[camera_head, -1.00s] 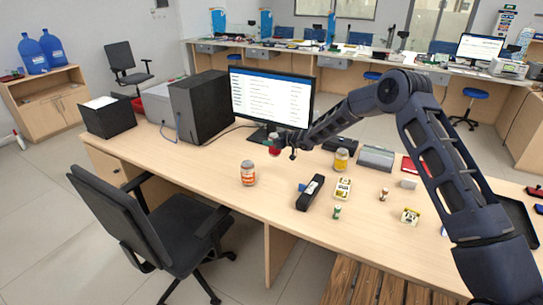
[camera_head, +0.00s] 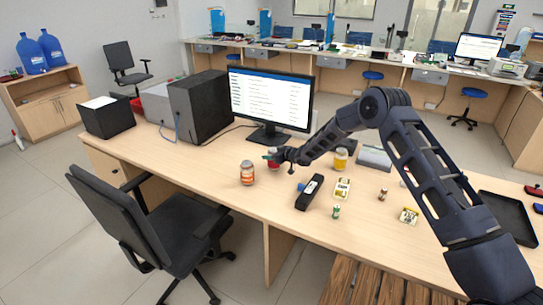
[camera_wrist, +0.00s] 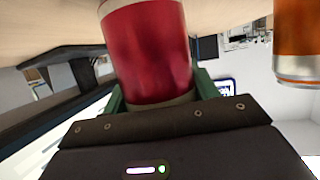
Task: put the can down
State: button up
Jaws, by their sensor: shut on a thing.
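A red can (camera_head: 273,164) is held in my gripper (camera_head: 274,156) over the near-left part of the desk (camera_head: 215,165), just right of an orange-labelled jar (camera_head: 247,174). In the wrist view the red can (camera_wrist: 150,55) fills the middle, between the green fingers of my gripper (camera_wrist: 160,95), which is shut on it. Its far end is close to the pale desk surface. I cannot tell whether it touches. The orange jar (camera_wrist: 298,40) stands apart from the can at the right edge of the wrist view.
A monitor (camera_head: 270,98) stands behind the can. To the right are a black stapler-like object (camera_head: 309,192), a yellow jar (camera_head: 340,158), a yellow-and-white item (camera_head: 342,188) and a small green can (camera_head: 336,211). An office chair (camera_head: 140,230) stands at the near edge. Desk left of the orange jar is clear.

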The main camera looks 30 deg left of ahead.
jog(key=shift+f, duration=0.1)
jog(key=o, duration=1.2)
jog(key=shift+r, duration=0.2)
jog(key=v, duration=1.2)
jog(key=shift+s, duration=0.1)
